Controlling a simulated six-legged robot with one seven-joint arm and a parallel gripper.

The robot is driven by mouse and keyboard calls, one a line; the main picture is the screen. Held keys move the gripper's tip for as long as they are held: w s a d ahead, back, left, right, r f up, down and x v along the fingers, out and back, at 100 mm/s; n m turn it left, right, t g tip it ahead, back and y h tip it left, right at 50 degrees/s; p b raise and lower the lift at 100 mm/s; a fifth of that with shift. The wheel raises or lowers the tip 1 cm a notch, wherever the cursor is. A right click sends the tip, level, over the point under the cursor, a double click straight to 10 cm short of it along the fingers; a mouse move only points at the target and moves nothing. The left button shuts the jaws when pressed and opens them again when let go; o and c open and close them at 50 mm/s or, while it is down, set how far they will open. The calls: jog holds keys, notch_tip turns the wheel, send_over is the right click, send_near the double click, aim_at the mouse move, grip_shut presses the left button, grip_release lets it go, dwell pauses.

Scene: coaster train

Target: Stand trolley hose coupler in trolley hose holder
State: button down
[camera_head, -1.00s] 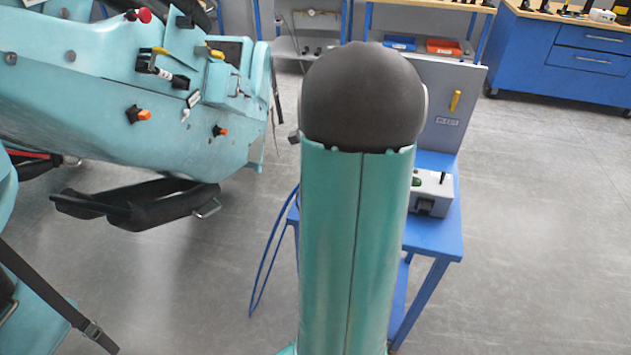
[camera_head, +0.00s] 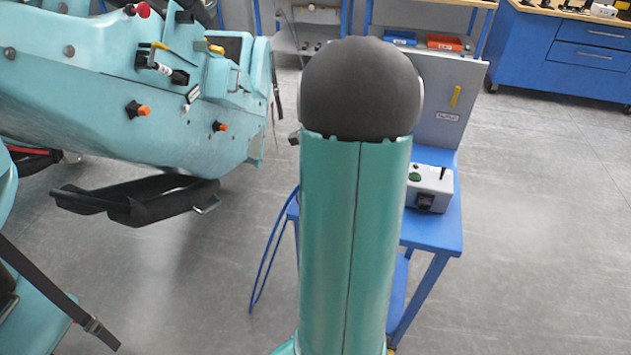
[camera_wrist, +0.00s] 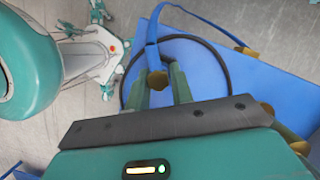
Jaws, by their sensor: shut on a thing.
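In the wrist view, my gripper (camera_wrist: 160,90) has its two green fingers on either side of a brass-coloured hose coupler (camera_wrist: 155,81). It is shut on the coupler. A blue hose (camera_wrist: 152,45) runs up from the coupler and bends to the right. Below it is the blue trolley top (camera_wrist: 205,75), with a dark ring-shaped line on it. I cannot make out the hose holder for certain, nor whether the coupler touches anything. In the head view, my arm hides the gripper and coupler; part of the blue trolley (camera_head: 437,235) shows to the right.
A grey control box (camera_head: 428,188) stands on the trolley before a grey upright panel (camera_head: 440,100). The teal coaster car (camera_head: 130,90) is at the left. Brass-coloured fittings (camera_wrist: 268,109) lie at the trolley's right in the wrist view. Open floor (camera_head: 540,230) is on the right.

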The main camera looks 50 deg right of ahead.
jog(key=shift+f, duration=0.3)
jog(key=c, duration=1.1)
grip_release()
jog(key=shift+c, duration=0.2)
jog(key=v, duration=1.4)
